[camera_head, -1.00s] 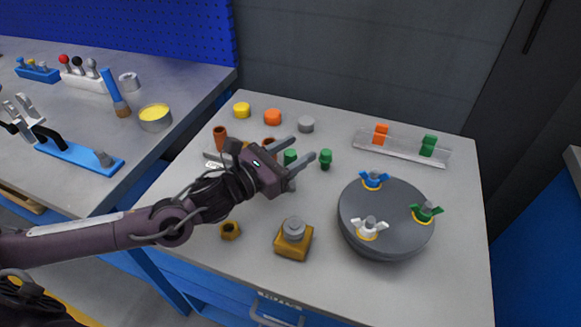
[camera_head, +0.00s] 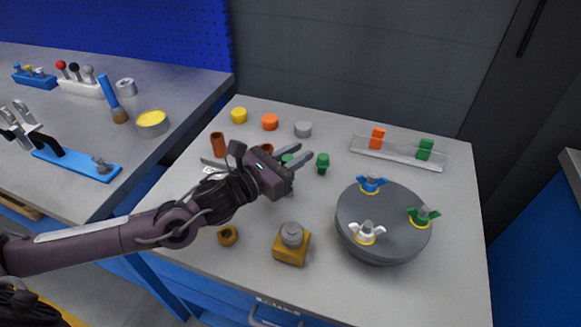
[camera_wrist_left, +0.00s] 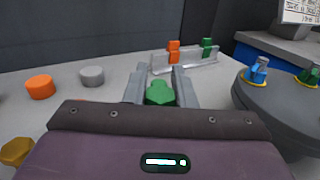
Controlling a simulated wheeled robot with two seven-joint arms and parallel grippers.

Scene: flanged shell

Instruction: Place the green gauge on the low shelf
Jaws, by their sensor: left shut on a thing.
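My left gripper (camera_head: 299,149) is shut on a green piece (camera_head: 288,158) with a hexagon-like top, which also shows between the fingers in the left wrist view (camera_wrist_left: 160,93). The fingers hide part of it, and I cannot tell whether it still touches the table. A low clear shelf (camera_head: 398,156) stands at the back right of the table. An orange block (camera_head: 377,137) and a green block (camera_head: 425,149) are on it, apart from each other. My right gripper is not in view.
A round dark housing (camera_head: 383,230) with blue, green and white wing nuts stands at the right. Yellow, orange and grey (camera_head: 303,129) discs lie behind my gripper. A brass block (camera_head: 291,248) and hex nut (camera_head: 228,236) lie in front. Table between gripper and shelf looks mostly clear.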

